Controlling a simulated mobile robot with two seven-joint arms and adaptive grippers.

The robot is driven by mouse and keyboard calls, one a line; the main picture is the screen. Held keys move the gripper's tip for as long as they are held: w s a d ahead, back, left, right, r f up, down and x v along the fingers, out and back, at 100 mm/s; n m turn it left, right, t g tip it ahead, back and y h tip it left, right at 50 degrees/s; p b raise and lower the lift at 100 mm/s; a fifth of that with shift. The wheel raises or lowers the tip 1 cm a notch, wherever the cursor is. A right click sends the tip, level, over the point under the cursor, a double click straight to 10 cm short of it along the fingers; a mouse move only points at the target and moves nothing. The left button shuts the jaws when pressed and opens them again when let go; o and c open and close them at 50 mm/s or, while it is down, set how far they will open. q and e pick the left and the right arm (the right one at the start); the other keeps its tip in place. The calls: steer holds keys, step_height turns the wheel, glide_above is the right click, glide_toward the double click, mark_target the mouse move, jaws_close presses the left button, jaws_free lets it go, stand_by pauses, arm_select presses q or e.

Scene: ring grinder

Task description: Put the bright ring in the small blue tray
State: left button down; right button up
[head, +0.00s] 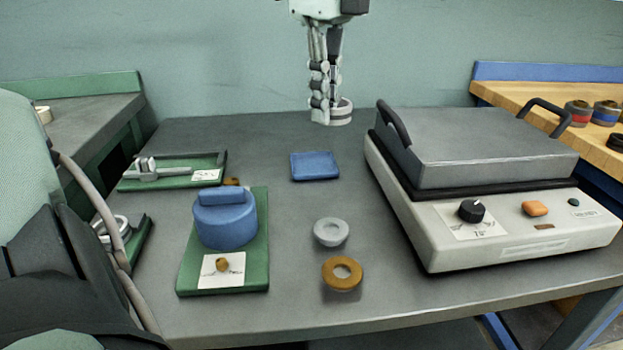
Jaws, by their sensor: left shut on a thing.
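My left gripper (327,111) points down at the top middle of the head view and is shut on a pale, bright ring (341,114). The fingers hide part of this ring. It shows against the back edge of the table, and I cannot tell its exact height above it. The small blue tray (315,167) lies flat and empty on the table, lower in the picture than the gripper. A light grey ring (331,241) and a brown ring (342,282) lie on the table nearer me. My right gripper is not in view.
A grey-lidded machine (480,220) with a knob fills the table's right side. A blue round pot (225,222) stands on a green board (248,278) at left. Green trays with metal parts (170,181) lie further left. The table around the blue tray is clear.

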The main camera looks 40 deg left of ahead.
arm_select(q)
step_height(320, 180, down, 4)
steer(key=a+n+b, duration=0.2)
steer(key=p, duration=0.1)
glide_above(308, 171)
steer(key=f, duration=0.6)
steer(key=shift+s+d+f, duration=0.3)
steer(key=shift+d+f, duration=0.05)
steer(key=shift+f, duration=0.05)
steer(key=shift+w+a+f, duration=0.25)
steer(key=shift+a+f, duration=0.05)
steer(key=shift+f, duration=0.05)
step_height(308, 171, down, 3)
steer(key=shift+f, duration=0.4)
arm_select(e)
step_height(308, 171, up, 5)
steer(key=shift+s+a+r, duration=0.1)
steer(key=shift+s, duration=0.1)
